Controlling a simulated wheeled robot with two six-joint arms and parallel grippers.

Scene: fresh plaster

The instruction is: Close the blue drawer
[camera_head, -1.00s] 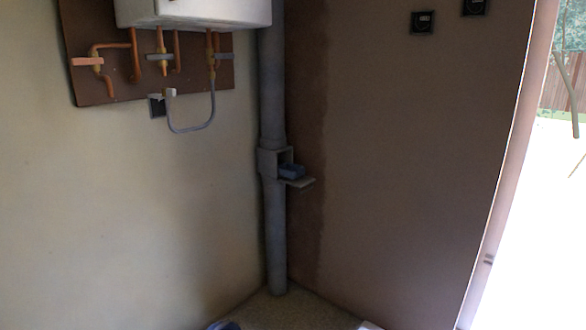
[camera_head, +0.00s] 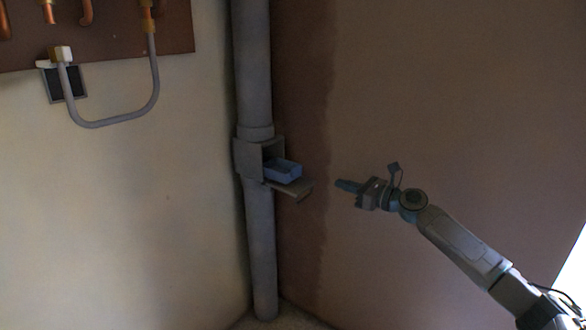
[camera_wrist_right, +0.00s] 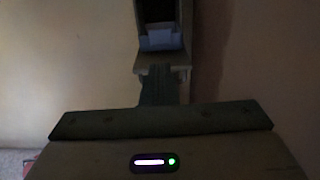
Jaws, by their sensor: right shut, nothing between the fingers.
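The blue drawer (camera_head: 284,170) sticks out to the right from a grey box (camera_head: 246,158) on the vertical pipe in the corner. Below it a flat ledge (camera_head: 296,189) juts out the same way. My right gripper (camera_head: 342,184) is shut and empty, to the right of the drawer and apart from it, pointing left toward it. In the right wrist view the drawer (camera_wrist_right: 162,42) is straight ahead, beyond the shut fingers (camera_wrist_right: 160,84), inside the dark opening of the box. My left gripper is in no view.
The grey pipe (camera_head: 262,240) runs along the corner from top to floor. Copper pipes and a looped grey hose (camera_head: 112,122) hang on the left wall. The brown right wall (camera_head: 440,100) lies behind my right arm. The space between gripper and drawer looks clear.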

